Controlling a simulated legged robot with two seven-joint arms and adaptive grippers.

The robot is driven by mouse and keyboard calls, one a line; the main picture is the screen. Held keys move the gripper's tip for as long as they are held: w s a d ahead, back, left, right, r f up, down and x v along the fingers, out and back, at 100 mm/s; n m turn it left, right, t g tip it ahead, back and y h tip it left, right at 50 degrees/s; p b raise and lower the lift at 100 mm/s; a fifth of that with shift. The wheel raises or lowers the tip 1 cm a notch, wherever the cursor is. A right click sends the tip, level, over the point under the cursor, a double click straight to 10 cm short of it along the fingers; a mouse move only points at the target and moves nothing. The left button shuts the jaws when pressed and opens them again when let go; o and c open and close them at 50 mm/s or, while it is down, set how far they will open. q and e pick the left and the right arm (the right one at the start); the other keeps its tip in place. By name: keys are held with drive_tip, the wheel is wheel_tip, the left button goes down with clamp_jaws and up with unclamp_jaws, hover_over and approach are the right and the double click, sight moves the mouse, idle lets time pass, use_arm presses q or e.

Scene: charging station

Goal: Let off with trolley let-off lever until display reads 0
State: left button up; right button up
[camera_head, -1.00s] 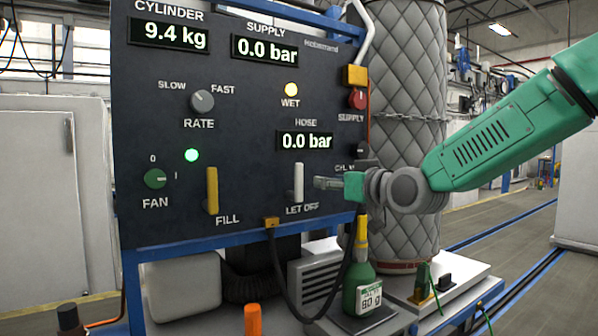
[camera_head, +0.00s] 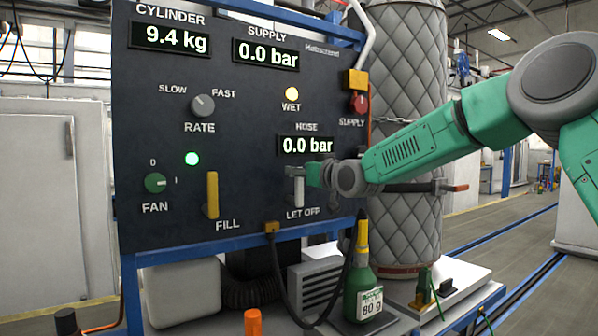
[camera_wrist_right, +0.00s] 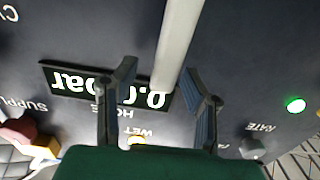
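The white let-off lever (camera_head: 298,192) stands upright on the dark panel above the words LET OFF. My right gripper (camera_head: 296,172) is at its upper end, covering the top in the head view. In the right wrist view the lever (camera_wrist_right: 178,45) runs down between the fingertips of my right gripper (camera_wrist_right: 160,72). The fingers are apart on either side of it; a gap shows at the left finger, and I cannot tell whether the right one touches. The hose display (camera_head: 305,145) above the lever reads 0.0 bar. My left gripper is not in view.
The supply display (camera_head: 265,54) reads 0.0 bar and the cylinder display (camera_head: 170,37) 9.4 kg. The yellow fill lever (camera_head: 212,195) stands to the left. A red supply knob (camera_head: 359,103) is at the panel's right edge. A green bottle (camera_head: 362,290) stands below.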

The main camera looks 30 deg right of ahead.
drive_tip(key=shift+w, duration=0.1)
drive_tip(key=shift+a, duration=0.1)
clamp_jaws()
drive_tip(key=shift+d, duration=0.2)
drive_tip(key=d+f+m+b, duration=0.1)
drive_tip(key=d+f+m, duration=0.1)
drive_tip(key=m, duration=0.3)
drive_tip(key=d+f+m+b, duration=0.1)
drive_tip(key=d+f+m, duration=0.1)
drive_tip(key=m, duration=0.3)
drive_tip(key=d+f+m+b, duration=0.1)
drive_tip(key=d+f+m, duration=0.1)
drive_tip(key=d+m, duration=0.2)
drive_tip(key=shift+w+f+m+b, duration=0.35)
drive_tip(key=shift+m+b, duration=0.05)
drive_tip(key=shift+m, duration=0.2)
drive_tip(key=shift+f+m+b, duration=0.95)
drive_tip(key=shift+m+b, duration=0.1)
drive_tip(key=shift+m, duration=0.35)
